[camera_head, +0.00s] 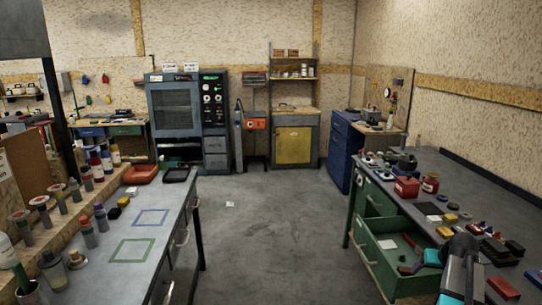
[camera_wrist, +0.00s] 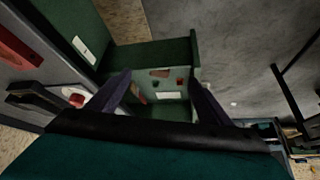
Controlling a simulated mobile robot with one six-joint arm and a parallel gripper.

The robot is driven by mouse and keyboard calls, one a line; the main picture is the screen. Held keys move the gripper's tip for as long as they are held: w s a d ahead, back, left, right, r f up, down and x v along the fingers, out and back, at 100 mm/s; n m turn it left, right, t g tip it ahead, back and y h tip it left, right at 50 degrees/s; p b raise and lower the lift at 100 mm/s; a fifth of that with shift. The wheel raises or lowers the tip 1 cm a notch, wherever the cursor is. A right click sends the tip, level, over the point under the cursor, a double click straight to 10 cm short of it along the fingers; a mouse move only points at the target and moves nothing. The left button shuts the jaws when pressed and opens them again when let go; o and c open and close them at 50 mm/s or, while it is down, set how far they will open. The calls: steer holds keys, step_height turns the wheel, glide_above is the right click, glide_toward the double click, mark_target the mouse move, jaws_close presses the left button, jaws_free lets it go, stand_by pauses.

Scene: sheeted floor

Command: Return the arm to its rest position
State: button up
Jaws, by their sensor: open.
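My gripper (camera_wrist: 160,90) shows in the wrist view with its two dark fingers spread apart and nothing between them. Beyond the fingers is the pulled-out green drawer (camera_wrist: 150,55), with a pale card and a few small dark and reddish items in it. In the head view, part of my arm (camera_head: 460,265) is at the lower right, over the right workbench (camera_head: 430,195) and beside the open green drawer (camera_head: 370,250). The fingertips cannot be made out clearly in the head view.
The grey floor (camera_head: 265,235) between the benches is mostly clear.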

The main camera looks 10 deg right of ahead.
steer(key=w+a+f+n+g+y+b, duration=0.2)
steer(key=w+a+f+b, duration=0.15)
steer(key=a+f, duration=1.25)
steer(key=s+a+f+n+g+y+b, duration=0.1)
steer(key=s+a+f, duration=0.1)
steer(key=a+f, duration=0.6)
steer(key=s+a+f+n+g+y+b, duration=0.1)
steer(key=s+a+f, duration=0.1)
steer(key=a+f, duration=0.65)
steer(key=s+a+f+n+g+b, duration=0.2)
steer(key=s+a+f+g, duration=0.2)
steer(key=s+a+f, duration=1.05)
steer(key=s+a+f+g, duration=0.1)
steer(key=s+f, duration=0.1)
steer(key=s, duration=0.6)
steer(key=s+a+f+m+g+h+b, duration=0.1)
steer(key=s+g, duration=0.1)
steer(key=s, duration=0.6)
steer(key=shift+s+f+h+b, duration=0.25)
steer(key=shift+f+h+b, duration=0.05)
steer(key=shift+f, duration=0.1)
